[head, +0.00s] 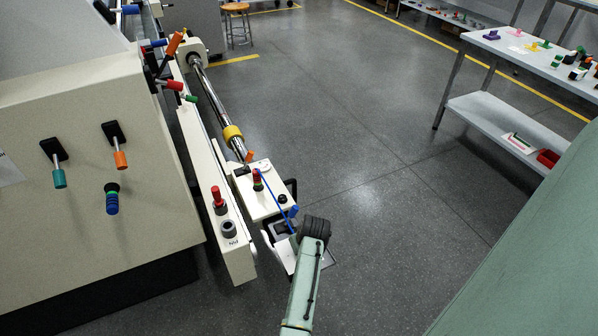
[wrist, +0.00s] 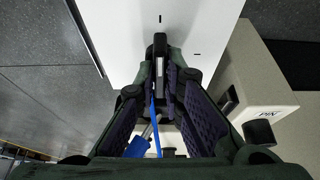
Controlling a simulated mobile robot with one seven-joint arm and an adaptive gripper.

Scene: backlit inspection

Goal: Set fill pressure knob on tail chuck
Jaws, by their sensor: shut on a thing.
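The tail chuck is a pale box (head: 264,203) at the near end of the long rail in the head view; its white panel (wrist: 205,20) shows in the wrist view. A dark knob with a grey strip (wrist: 160,62) stands against this panel, with short black tick marks around it. My gripper (wrist: 161,88) is shut on this knob, one finger on each side. In the head view my gripper (head: 284,229) is at the near end of the chuck, where the held knob cannot be made out. The knob's lower part is hidden between the fingers.
A red-topped knob (head: 257,180), a small black knob (head: 283,199) and a blue handle (head: 293,212) are close by on the chuck. A thin blue strip (wrist: 154,125) runs between my fingers. A labelled rail end (head: 236,262) is at left. Open floor (head: 390,220) lies right.

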